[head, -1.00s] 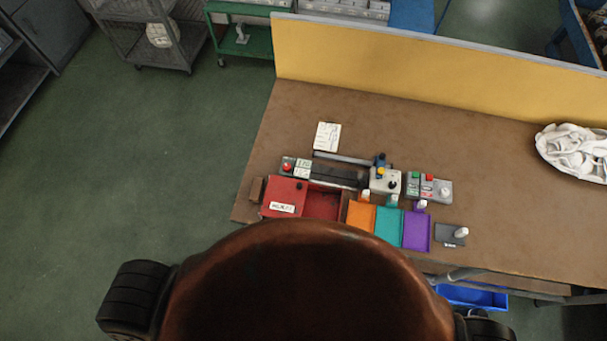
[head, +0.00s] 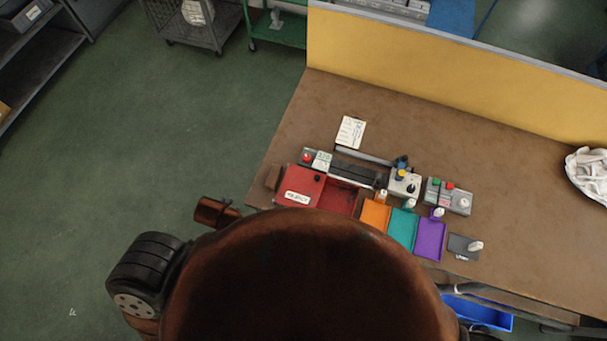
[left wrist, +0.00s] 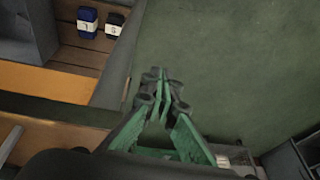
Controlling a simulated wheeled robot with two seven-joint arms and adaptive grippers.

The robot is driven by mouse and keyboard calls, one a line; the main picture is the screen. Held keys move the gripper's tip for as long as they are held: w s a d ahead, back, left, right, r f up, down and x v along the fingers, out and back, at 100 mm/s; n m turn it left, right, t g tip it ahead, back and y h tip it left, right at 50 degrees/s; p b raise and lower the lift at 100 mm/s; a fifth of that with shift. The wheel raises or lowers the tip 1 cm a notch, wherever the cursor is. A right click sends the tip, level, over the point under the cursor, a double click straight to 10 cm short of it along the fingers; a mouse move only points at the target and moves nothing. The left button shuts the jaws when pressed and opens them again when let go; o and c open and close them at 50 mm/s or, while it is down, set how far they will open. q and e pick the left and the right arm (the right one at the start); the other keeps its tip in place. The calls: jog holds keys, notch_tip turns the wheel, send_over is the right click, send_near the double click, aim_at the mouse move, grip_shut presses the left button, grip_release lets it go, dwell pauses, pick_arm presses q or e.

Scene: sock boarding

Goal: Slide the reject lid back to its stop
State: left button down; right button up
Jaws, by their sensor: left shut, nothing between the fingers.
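The red reject box (head: 337,198) stands on the brown table in the head view. Its red lid (head: 319,183), with a white label and a dark knob (head: 317,178), covers the left part. The right part of the box is open. My left gripper (left wrist: 159,75) shows in the left wrist view, its green fingers shut with nothing between them. It is over the floor, away from the lid. In the head view only part of my left arm shows, left of the table. My right gripper is not in view.
Orange (head: 376,214), teal (head: 403,224) and purple (head: 430,238) trays sit right of the box. Control boxes with buttons (head: 447,195) stand behind them. A paper card (head: 350,132) lies farther back. A yellow partition (head: 430,75) closes the table's rear. White cloth (head: 590,172) lies at right.

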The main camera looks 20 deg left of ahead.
pick_arm(q)
notch_tip(320, 180, up, 8)
jog(key=f, duration=0.1)
jog(key=w+a+r+m+t+y, duration=0.1)
jog(key=w+a+r+m+t, duration=0.2)
jog(key=w, duration=0.5)
jog(key=w+a+r+m+t+y, duration=0.1)
jog(key=w+a+r+t, duration=0.25)
jog(key=w, duration=0.45)
jog(key=w+d+r+m+t+h, duration=0.4)
jog(key=w+r+m+t, duration=0.25)
jog(key=w, duration=0.25)
jog(key=d+r+m+g+h, duration=0.2)
jog(key=d+r+m+h, duration=0.1)
jog(key=d+m+h, duration=0.7)
jog(key=m+g+h, duration=0.3)
jog(key=m+g, duration=0.8)
jog(key=m, duration=0.2)
send_near(304, 179)
jog(key=d, duration=0.3)
jog(key=w+d+p, duration=0.1)
jog(key=d, duration=0.2)
jog(key=w+d+p, duration=0.1)
jog(key=d, duration=0.2)
jog(key=shift+d, duration=0.15)
